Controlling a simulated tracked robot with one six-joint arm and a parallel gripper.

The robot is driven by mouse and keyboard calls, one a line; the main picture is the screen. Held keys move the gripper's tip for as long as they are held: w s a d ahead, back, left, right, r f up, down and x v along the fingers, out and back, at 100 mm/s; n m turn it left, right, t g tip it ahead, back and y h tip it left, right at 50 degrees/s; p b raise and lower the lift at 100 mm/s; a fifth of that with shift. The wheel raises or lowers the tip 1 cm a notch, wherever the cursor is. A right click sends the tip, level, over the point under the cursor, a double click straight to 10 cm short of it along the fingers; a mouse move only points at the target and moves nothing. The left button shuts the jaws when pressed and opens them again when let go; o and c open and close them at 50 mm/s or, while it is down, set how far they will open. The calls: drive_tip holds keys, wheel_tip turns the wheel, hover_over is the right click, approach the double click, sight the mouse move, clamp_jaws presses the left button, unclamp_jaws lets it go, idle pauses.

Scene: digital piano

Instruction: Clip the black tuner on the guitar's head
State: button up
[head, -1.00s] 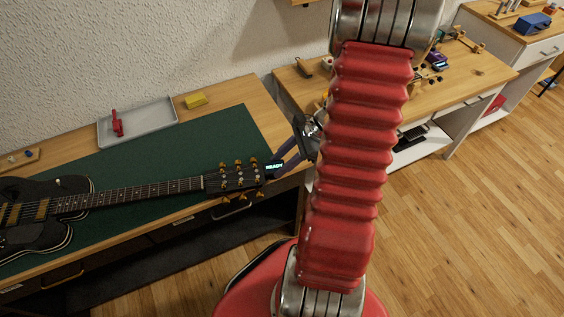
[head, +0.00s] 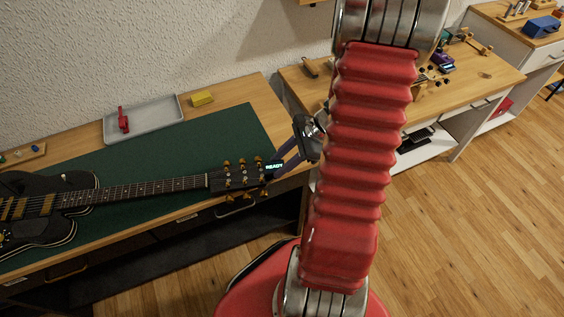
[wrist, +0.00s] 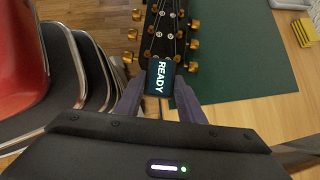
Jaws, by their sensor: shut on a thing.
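The black guitar (head: 130,190) lies on the green mat, its head (head: 232,177) with gold pegs pointing right toward my gripper. The black tuner (head: 274,165), its small screen lit with "READY", is at the tip of the guitar's head. In the wrist view the tuner (wrist: 160,78) sits between the two purple-grey fingers of my gripper (wrist: 160,95), which is shut on it. The guitar's head (wrist: 165,30) is directly beyond the tuner there, and the two appear to meet or overlap. Whether the tuner's clip grips the head is hidden.
A grey tray (head: 150,122) with a red clamp-like tool (head: 123,120) and a yellow block (head: 202,98) are at the back of the bench. The green mat (head: 150,157) is bare behind the guitar neck. Another wooden bench (head: 475,72) stands to the right.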

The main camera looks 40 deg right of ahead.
drive_tip(key=shift+a, duration=0.15)
drive_tip(key=o, duration=1.1)
drive_tip(key=shift+v, duration=2.5)
drive_tip(key=v, duration=1.3)
drive_tip(key=shift+d+r, duration=0.25)
drive_tip(key=shift+s, duration=0.1)
